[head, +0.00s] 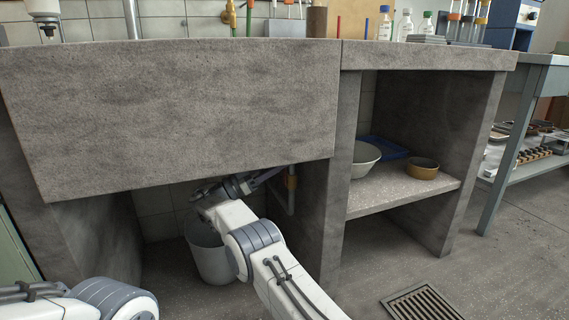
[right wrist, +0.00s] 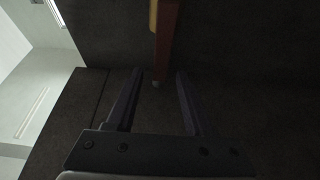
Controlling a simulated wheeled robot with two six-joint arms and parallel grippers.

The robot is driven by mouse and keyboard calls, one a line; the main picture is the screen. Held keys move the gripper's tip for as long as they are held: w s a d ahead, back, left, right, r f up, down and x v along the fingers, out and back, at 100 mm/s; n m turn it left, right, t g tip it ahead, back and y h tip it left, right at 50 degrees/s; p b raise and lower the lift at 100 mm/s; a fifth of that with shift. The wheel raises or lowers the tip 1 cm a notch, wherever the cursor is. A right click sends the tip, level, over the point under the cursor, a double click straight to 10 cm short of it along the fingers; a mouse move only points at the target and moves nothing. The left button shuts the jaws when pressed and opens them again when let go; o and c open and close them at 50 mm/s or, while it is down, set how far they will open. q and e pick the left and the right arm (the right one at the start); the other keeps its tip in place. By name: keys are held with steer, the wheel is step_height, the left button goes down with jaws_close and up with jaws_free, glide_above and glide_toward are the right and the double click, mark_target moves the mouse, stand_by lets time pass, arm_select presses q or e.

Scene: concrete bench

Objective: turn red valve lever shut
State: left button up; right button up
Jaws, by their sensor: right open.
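The red valve lever (right wrist: 165,38) shows in the right wrist view as a dim reddish bar with a yellowish edge, coming down from the top. My right gripper (right wrist: 158,78) is open, with one finger on each side of the lever's lower end. Gaps show on both sides, and I see no contact. The lever is not clear there. My left gripper is out of view.
The concrete bench front (head: 170,115) hangs low over my right arm. A grey bucket (head: 208,262) stands below that arm. A concrete side wall is just right of the pipe. A shelf (head: 395,195) with bowls is further right. A floor drain (head: 424,304) lies in front.

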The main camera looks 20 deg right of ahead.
jaws_close()
stand_by(1.4)
